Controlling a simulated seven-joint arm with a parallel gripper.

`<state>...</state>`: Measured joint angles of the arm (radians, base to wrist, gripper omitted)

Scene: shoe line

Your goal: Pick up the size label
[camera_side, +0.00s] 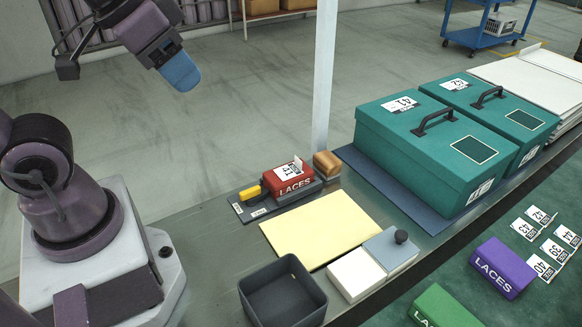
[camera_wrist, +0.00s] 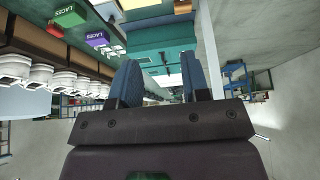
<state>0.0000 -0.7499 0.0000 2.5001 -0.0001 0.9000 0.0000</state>
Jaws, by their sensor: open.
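Several white size labels lie in a loose group on the green mat at the right of the side view, among them a 42 label (camera_side: 539,215), a 44 label (camera_side: 567,235) and a 40 label (camera_side: 544,267). Another label, marked 41 (camera_side: 287,172), is on top of the red LACES box (camera_side: 294,187), with one corner raised. My gripper (camera_side: 180,72) is high at the upper left of the side view, far from all labels. In the wrist view its two blue fingers (camera_wrist: 161,75) stand apart with nothing between them.
Two teal shoe boxes (camera_side: 395,144) with handles stand on a dark mat. A yellow sheet (camera_side: 318,228), a dark open bin (camera_side: 282,296) and a stamp-like block with a knob (camera_side: 391,249) lie nearer. Purple (camera_side: 503,268) and green LACES boxes (camera_side: 446,308) sit near the labels. A pale post (camera_side: 323,80) rises behind.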

